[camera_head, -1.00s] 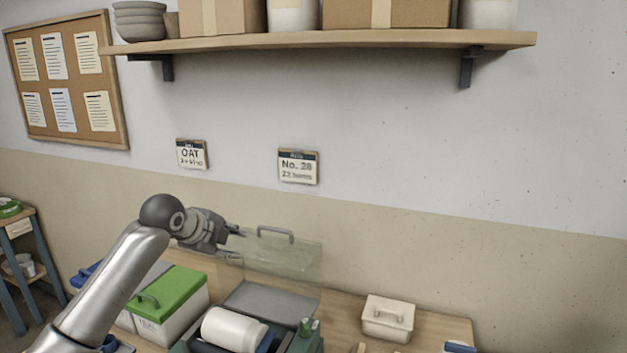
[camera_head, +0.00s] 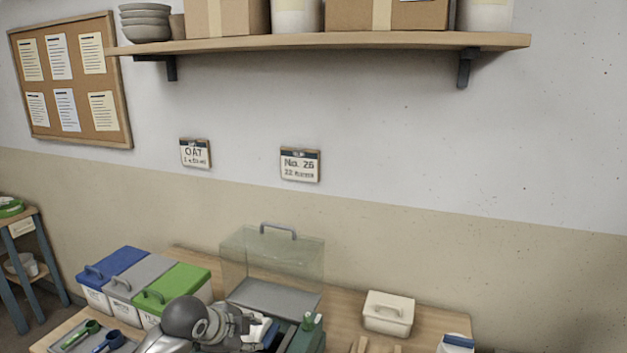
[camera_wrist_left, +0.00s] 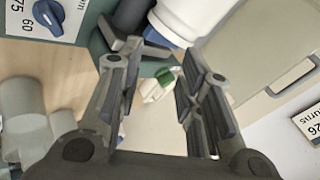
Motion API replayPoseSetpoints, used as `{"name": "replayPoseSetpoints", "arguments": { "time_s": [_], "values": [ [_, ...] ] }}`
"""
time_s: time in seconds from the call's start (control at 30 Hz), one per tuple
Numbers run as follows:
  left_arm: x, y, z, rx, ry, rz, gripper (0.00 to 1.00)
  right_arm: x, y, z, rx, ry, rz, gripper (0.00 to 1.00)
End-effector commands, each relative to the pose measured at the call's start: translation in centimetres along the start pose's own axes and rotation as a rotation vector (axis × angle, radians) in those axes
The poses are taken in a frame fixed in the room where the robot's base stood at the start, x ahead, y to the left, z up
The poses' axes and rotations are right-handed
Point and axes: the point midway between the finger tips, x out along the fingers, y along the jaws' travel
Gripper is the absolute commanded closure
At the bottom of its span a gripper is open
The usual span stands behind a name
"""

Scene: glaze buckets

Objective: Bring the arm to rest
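My left gripper (camera_head: 250,328) is low in the head view, in front of the clear box and beside the green-lidded bucket. In the left wrist view its two fingers (camera_wrist_left: 157,65) are spread apart with nothing held between them. Behind the gap show a white roller or cylinder (camera_wrist_left: 190,18) and a small green-and-white item (camera_wrist_left: 160,86). The arm hides part of the bench below it in the head view. My right gripper is not in view.
Three buckets with blue (camera_head: 112,264), grey (camera_head: 140,277) and green (camera_head: 178,288) lids stand on the bench. A clear box (camera_head: 272,262) stands behind the gripper. A cream lidded box (camera_head: 388,313) is at right. A shelf (camera_head: 330,41) hangs above.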

Motion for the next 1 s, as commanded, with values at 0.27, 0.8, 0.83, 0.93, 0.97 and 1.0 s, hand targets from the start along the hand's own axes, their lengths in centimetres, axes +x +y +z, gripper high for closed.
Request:
{"name": "replayPoseSetpoints", "arguments": {
  "time_s": [0.27, 0.8, 0.83, 0.93, 0.97, 1.0],
  "values": [
    [-0.1, 14.5, 0.8, -0.403, -0.053, 0.093, 0.66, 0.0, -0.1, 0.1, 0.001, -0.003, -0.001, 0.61],
    [-9.1, 32.3, 5.6, -1.12, -0.331, 0.108, 0.66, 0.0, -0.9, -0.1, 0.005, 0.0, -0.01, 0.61],
    [-9.6, 32.8, 5.8, -1.144, -0.344, 0.104, 0.66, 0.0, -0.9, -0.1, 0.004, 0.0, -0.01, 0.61],
    [-11.0, 34.3, 6.4, -1.219, -0.388, 0.092, 0.66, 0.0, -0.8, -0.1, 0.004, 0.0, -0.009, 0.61],
    [-11.5, 34.8, 6.6, -1.239, -0.402, 0.089, 0.66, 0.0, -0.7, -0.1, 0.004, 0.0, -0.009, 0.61],
    [-12.1, 35.3, 6.8, -1.266, -0.418, 0.083, 0.66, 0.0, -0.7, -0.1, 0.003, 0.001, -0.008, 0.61]
  ]
}}
